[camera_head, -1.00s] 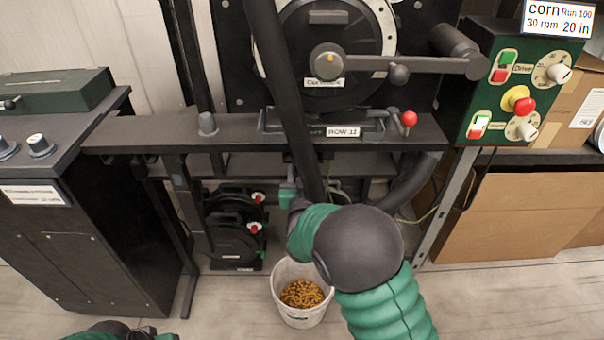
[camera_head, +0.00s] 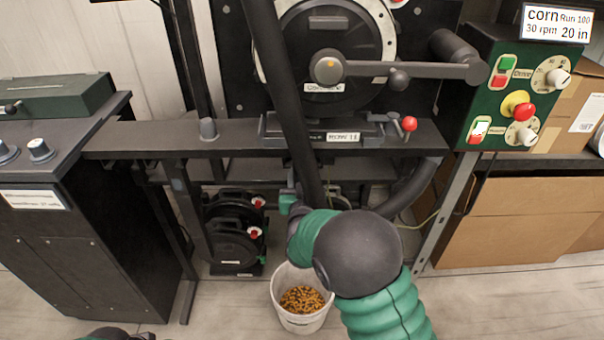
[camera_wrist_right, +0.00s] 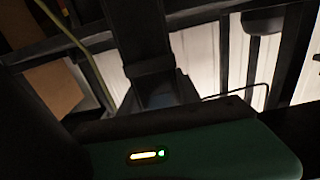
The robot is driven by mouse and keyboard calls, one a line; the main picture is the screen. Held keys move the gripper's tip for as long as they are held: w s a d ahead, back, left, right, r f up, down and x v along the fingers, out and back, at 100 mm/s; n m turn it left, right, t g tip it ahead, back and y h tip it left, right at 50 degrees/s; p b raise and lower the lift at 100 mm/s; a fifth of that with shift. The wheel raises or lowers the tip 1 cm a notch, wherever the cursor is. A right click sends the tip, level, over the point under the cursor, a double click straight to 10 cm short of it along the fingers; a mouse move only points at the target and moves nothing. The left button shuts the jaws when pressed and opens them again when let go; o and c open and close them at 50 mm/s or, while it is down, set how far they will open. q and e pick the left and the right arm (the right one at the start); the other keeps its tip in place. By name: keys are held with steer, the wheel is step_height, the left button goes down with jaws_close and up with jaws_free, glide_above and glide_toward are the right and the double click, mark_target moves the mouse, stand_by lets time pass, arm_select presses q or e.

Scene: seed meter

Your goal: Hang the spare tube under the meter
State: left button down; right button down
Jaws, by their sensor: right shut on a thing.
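The meter (camera_head: 330,60) is a round dark disc housing with a pale rim, above the bench rail. A long black tube (camera_head: 290,100), apparently the spare tube, slants down in front of the meter and rail. My right gripper (camera_head: 296,200) is shut around its lower part, below rail height; my own arm hides some of the grip. In the right wrist view a dark tube (camera_wrist_right: 141,35) rises from the jaws. The tube's top end is outside the head view. My left gripper (camera_head: 118,334) barely shows at the bottom edge, its jaws unclear.
A white bucket of corn (camera_head: 302,302) stands on the floor below. Two black units with red knobs (camera_head: 234,240) sit under the rail (camera_head: 240,136). A curved black hose (camera_head: 412,188) runs beneath its right end. A green control box (camera_head: 515,92) and cartons (camera_head: 520,220) stand right.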

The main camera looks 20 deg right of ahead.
steer(key=shift+f, duration=0.25)
steer(key=c, duration=0.8)
jaws_free()
steer(key=shift+o, duration=0.2)
steer(key=shift+f, duration=0.1)
steer(key=shift+s, duration=0.1)
steer(key=p+v, duration=0.4)
steer(key=v, duration=1.2)
steer(key=shift+s, duration=0.25)
steer(key=shift+a, duration=0.1)
